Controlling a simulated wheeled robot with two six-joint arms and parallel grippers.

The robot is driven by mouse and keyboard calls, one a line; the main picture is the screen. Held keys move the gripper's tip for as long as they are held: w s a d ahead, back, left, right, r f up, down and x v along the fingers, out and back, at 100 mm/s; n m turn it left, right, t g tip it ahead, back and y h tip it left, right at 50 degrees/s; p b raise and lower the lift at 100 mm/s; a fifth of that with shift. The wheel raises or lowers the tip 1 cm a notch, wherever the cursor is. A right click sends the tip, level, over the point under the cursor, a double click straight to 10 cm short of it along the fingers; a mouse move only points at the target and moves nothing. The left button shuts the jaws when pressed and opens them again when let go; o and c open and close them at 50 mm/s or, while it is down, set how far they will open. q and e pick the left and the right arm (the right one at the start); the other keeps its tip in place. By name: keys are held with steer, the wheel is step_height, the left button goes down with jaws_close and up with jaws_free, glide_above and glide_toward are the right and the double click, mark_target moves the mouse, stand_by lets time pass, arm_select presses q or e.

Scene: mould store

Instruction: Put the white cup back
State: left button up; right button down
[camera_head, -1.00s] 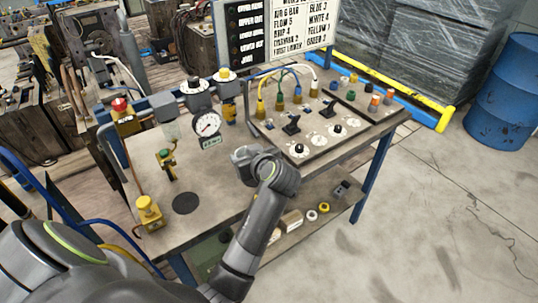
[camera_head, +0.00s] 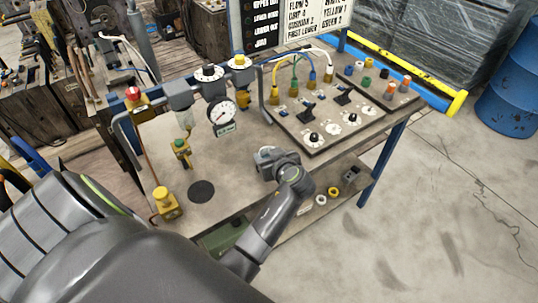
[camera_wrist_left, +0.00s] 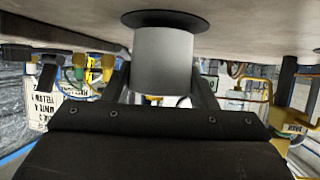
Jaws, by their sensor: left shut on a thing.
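In the left wrist view the white cup (camera_wrist_left: 163,62), a plain pale cylinder, is between the two fingers of my left gripper (camera_wrist_left: 165,90), which is shut on it. A dark round disc (camera_wrist_left: 165,18) shows at the cup's table-side end; I cannot tell whether it belongs to the cup or lies on the table. In the head view the left gripper (camera_head: 266,157) is over the front middle of the workbench (camera_head: 235,185); the cup is not clear there. A dark round spot (camera_head: 201,191) lies bare on the bench, left of the gripper. My right gripper is not in view.
A pressure gauge (camera_head: 222,113) and yellow-topped fittings stand behind and left of the gripper. A yellow block (camera_head: 166,205) stands at the front left. A knob panel (camera_head: 330,125) with coloured hoses fills the right side. Small parts lie on the shelf below.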

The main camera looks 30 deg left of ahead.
arm_select(q)
steer(key=shift+f, duration=0.5)
steer(key=o, duration=1)
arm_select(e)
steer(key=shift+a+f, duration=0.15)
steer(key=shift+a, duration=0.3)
arm_select(q)
steer(key=shift+r, duration=0.1)
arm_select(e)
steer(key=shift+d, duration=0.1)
